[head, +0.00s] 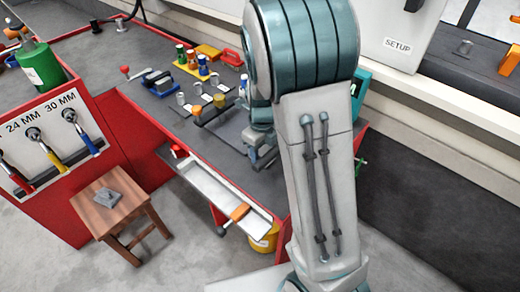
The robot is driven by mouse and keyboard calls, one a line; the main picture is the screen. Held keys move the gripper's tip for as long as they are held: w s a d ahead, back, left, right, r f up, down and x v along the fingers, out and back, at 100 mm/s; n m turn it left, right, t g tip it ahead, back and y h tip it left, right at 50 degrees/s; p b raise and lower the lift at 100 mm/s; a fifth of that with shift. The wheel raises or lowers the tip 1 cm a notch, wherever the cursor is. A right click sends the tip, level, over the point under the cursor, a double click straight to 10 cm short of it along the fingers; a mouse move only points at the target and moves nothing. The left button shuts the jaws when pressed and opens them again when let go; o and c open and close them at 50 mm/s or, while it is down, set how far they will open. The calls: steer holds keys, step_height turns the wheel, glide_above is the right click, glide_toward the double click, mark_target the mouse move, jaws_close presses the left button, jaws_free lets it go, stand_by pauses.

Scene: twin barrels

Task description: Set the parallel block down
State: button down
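My gripper (262,155) is low over the dark bench top (285,185), near the bench's front side. My arm hides part of it. It is too small and too covered to tell whether its fingers are open or shut. I cannot make out a parallel block for certain. Small grey shapes lie around the fingers, and any of them may be the block or part of the gripper. A grey metal piece (107,198) lies on the wooden stool (95,215) at the left, apart from my gripper.
Several small coloured containers (203,65) and grey cylinders on pads stand behind my gripper. A blue vise-like fixture (160,82) is at their left. A pale tray (215,193) hangs at the bench front, with an orange-handled tool (238,213). A green canister (40,65) stands far left.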

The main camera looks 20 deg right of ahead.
stand_by(0.3)
steer(key=c, duration=0.7)
jaws_free()
steer(key=shift+f, duration=0.15)
step_height(320, 180, up, 12)
steer(key=p, duration=0.2)
steer(key=shift+s+a+r+n+t, duration=0.1)
steer(key=shift+s+r+n+t, duration=0.4)
steer(key=shift+s+n, duration=3.45)
steer(key=shift+s+a+r+n+t, duration=0.15)
steer(key=shift+s+r+n, duration=1.25)
steer(key=shift+n, duration=4.45)
steer(key=shift+s+n+t, duration=0.35)
steer(key=shift+s+n, duration=3.2)
steer(key=shift+n, duration=1.35)
